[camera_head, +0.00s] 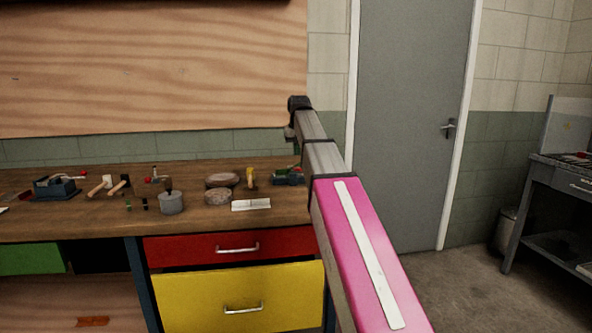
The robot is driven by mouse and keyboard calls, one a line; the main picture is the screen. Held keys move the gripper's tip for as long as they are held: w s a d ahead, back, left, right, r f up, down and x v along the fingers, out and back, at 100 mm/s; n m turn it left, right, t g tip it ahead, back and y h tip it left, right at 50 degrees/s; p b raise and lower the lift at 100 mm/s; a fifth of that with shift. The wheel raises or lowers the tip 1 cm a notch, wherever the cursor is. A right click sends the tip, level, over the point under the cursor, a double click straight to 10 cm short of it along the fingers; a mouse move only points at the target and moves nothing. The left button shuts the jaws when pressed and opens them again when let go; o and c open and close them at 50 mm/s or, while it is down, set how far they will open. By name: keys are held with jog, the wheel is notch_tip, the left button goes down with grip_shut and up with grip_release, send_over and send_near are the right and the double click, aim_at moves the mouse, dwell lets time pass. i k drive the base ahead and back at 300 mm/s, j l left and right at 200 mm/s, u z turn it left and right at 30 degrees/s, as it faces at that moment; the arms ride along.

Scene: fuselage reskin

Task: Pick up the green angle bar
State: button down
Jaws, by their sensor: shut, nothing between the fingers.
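I cannot make out a green angle bar for certain. A small green piece (288,168) shows at a dark tray-like object at the right end of the wooden workbench (110,222), close to my arm; its shape is too small to tell. Tiny green bits (128,206) also lie on the bench left of the grey pot. My arm reaches from the lower right up toward the bench's back right and ends in a dark joint. No gripper fingers can be made out there.
On the bench stand a grey pot (171,203), round brown blocks (219,195), a white plate (251,205), mallets (118,186) and a dark blue vise-like tool (55,187). Red (200,247) and yellow (190,303) drawers are below.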

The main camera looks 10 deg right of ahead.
aim_at(283, 172)
jog(key=l, duration=1.25)
